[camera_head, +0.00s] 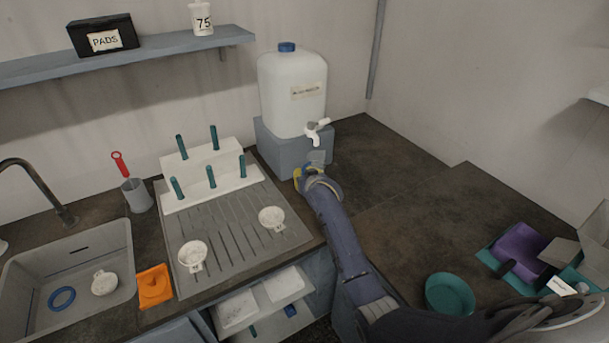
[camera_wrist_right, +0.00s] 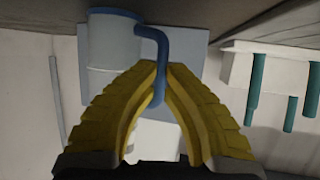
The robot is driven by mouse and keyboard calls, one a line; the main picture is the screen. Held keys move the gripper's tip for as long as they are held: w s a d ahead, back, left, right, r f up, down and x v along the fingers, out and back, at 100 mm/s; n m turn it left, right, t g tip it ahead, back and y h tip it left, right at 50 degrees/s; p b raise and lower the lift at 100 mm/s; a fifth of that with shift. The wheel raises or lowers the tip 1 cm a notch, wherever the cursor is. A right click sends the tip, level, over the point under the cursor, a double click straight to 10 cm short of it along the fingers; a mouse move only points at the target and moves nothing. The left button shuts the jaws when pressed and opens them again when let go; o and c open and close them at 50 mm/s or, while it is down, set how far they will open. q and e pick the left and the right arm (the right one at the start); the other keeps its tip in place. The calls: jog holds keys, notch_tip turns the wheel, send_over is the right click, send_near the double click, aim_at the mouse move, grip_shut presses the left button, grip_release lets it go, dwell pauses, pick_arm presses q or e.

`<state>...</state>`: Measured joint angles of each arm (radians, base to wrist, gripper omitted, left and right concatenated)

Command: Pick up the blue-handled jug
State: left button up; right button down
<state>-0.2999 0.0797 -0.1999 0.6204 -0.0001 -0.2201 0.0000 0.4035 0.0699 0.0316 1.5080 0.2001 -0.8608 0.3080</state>
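The jug (camera_wrist_right: 115,45) shows in the right wrist view as a pale, see-through cylinder with a blue band and a bent blue handle (camera_wrist_right: 159,50). This view is upside down. My right gripper (camera_wrist_right: 163,68) has its yellow fingers drawn together on either side of the handle, with the handle between the tips. In the head view my right gripper (camera_head: 309,172) is just in front of the grey block under the water container. The jug is hardly to be made out there. I cannot tell whether it is clear of the counter. My left gripper is not in view.
A white container (camera_head: 292,95) with a tap (camera_head: 318,131) stands on a grey block (camera_head: 279,150), close behind the gripper. A white peg rack (camera_head: 208,178) and a drainer (camera_head: 235,235) are to the left. A teal bowl (camera_head: 449,294) sits right. The counter's back right is clear.

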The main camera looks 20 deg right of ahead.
aim_at(303, 167)
jog(key=shift+r, duration=1.5)
jog(key=shift+s+r, duration=0.15)
jog(key=shift+s, duration=0.1)
jog(key=s+a, duration=0.1)
jog(key=s, duration=1.6)
jog(key=shift+a, duration=0.35)
